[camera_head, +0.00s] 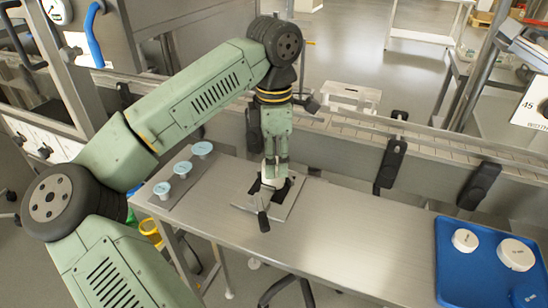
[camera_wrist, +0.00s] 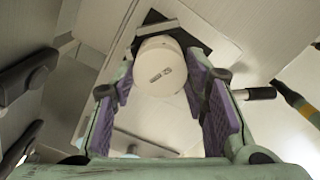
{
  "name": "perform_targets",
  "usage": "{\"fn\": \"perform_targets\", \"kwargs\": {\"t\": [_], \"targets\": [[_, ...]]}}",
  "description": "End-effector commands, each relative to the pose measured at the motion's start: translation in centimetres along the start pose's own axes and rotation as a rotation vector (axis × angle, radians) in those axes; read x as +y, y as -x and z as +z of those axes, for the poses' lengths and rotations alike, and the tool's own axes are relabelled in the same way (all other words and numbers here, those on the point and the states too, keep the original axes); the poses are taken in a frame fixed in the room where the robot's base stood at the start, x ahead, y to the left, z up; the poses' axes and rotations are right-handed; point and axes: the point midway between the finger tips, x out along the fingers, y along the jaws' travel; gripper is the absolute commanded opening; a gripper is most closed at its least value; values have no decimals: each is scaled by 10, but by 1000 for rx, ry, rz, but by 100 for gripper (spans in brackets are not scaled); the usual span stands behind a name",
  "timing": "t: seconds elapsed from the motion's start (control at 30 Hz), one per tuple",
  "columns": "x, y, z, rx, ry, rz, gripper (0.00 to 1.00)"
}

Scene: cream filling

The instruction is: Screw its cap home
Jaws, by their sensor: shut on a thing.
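A round white cap (camera_wrist: 161,66) with a small dark mark on top shows between my gripper's purple-padded fingers in the wrist view. In the head view, my gripper (camera_head: 272,165) points down over a fixture plate (camera_head: 293,203) on the steel table. It is shut on the white cap, whose pale side (camera_head: 268,182) shows just below the fingers. Black clamp jaws (camera_wrist: 180,36) show close to the cap in the wrist view. The cap hides whatever is under it, so I cannot tell how it sits on the jar.
A clamp handle (camera_head: 263,221) sticks out at the plate's front. Three blue-topped cups (camera_head: 182,168) stand on a plate to the left. A blue tray (camera_head: 452,283) with white round lidded pieces (camera_head: 515,253) lies at the right. The table between is clear. A conveyor rail (camera_head: 435,150) runs behind.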

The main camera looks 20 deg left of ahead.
Motion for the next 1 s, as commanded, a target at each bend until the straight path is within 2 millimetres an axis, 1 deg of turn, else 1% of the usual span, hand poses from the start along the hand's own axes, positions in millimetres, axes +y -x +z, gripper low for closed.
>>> {"fn": "perform_targets", "kwargs": {"t": [0.1,0.37,0.47,0.6,0.7,0.83,1.0], "targets": [[-1,0,0,0,-44,-2,16],[-1,0,0,0,-55,-3,16],[-1,-1,0,-1,-144,-3,16],[-1,-1,1,-3,-356,-2,16],[-1,-1,1,-3,-475,-3,16],[-1,-1,1,-2,-543,-3,16],[-1,0,1,-1,-546,-3,16]]}}
